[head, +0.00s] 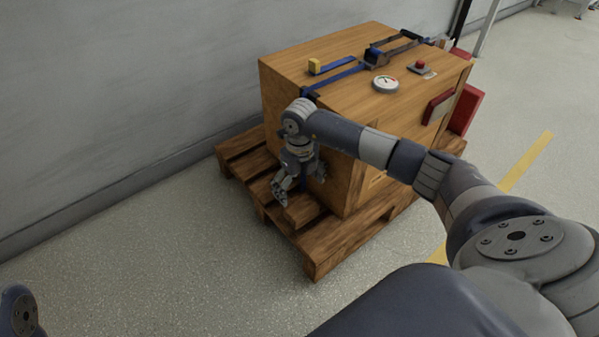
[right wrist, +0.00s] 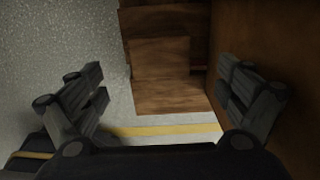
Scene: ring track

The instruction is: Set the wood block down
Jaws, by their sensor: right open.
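The wood block (head: 302,211) appears as a brown block on the near left edge of the pallet, beside the large wooden crate. In the right wrist view a brown wooden block (right wrist: 162,62) lies ahead between my spread fingers, flat on the pallet boards. My right gripper (head: 299,184) points down just above the block, close to the crate's side. Its two fingers (right wrist: 168,98) are wide apart with nothing gripped between them. Whether a fingertip touches the block cannot be told. My left gripper is out of view.
The wooden crate (head: 290,110) stands on the pallet (head: 335,243) beside the grey wall. On its top are a blue strap (head: 336,77), a yellow block (head: 314,66), a gauge (head: 386,84) and a red button (head: 420,65). The floor (head: 170,260) at front left is clear.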

